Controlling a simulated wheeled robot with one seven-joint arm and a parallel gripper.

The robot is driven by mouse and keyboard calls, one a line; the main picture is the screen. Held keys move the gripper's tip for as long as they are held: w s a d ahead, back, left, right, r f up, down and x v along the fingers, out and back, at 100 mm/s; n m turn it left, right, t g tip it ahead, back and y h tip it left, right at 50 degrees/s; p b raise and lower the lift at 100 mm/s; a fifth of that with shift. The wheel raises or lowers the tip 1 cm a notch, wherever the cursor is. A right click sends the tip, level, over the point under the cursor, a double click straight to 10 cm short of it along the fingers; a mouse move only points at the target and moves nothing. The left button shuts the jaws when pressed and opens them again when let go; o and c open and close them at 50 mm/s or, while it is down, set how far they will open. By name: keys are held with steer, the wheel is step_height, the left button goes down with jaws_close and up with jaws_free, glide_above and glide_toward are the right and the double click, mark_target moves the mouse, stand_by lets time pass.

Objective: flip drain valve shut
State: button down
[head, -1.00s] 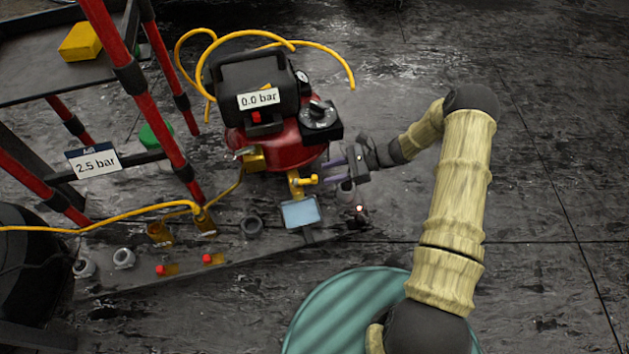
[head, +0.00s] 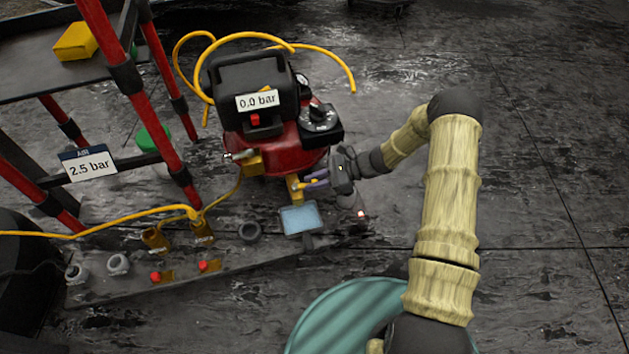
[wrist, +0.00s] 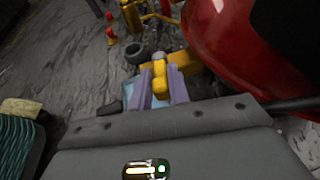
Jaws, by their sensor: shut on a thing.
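The red compressor tank (head: 290,150) stands left of my arm, with a black housing labelled 0.0 bar (head: 257,101). A yellow brass drain valve (head: 294,188) sticks out low at its front, above a pale blue tray (head: 300,218). My gripper (head: 312,182) is at the valve from the right. In the wrist view the purple fingers of my gripper (wrist: 161,90) are on both sides of the yellow valve lever (wrist: 160,76), shut on it. The red tank (wrist: 245,45) fills the upper right there. The fingers partly hide the valve body and the tray.
A red-framed cart (head: 140,90) with an AIR 2.5 bar sign (head: 90,164) stands at the left. Yellow hose (head: 100,222) runs along a low dark board (head: 130,290) with fittings and red-tipped valves. A teal striped round thing (head: 345,310) is at the front. Floor at right is clear.

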steer(key=shift+w+r, duration=0.1)
steer(key=shift+w+n+g+p, duration=0.2)
steer(key=shift+n+g+p, duration=0.3)
steer(key=shift+g+p, duration=0.1)
steer(key=shift+w+a+n+g+h, duration=0.1)
steer(key=shift+w+n+g+h, duration=0.2)
steer(key=shift+n+g, duration=0.45)
steer(key=c, duration=1.3)
jaws_free()
steer(key=p+v, duration=0.7)
steer(key=v, duration=1)
steer(key=shift+d, duration=0.2)
